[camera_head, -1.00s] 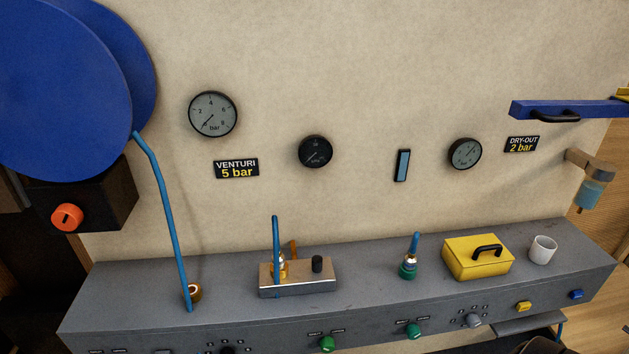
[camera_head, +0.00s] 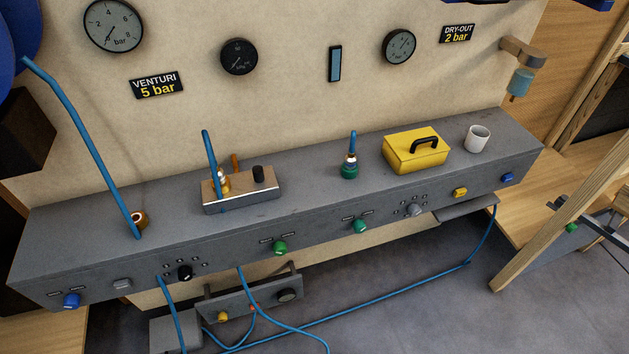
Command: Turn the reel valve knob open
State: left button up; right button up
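The blue reel (camera_head: 14,50) is cut off by the left edge of the head view. Part of the dark box (camera_head: 28,130) below it shows. The orange-red knob on that box's front, seen earlier, is outside the picture now, so its present setting cannot be seen. A blue hose (camera_head: 85,150) slants down from the reel to a brass fitting (camera_head: 140,220) on the grey console (camera_head: 310,185). Neither of my grippers is in view.
The console front carries several knobs, including a blue one (camera_head: 71,300) and a black one (camera_head: 184,273). A yellow case (camera_head: 410,155) and white cup (camera_head: 477,138) stand on top. Blue hoses (camera_head: 375,290) lie on the floor below. A wooden frame (camera_head: 550,220) stands at right.

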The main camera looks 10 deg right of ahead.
aim_at(72, 301)
jog(key=u, duration=1.75)
jog(key=i+j+z, duration=0.15)
jog(key=i+j, duration=0.05)
jog(key=j, duration=0.05)
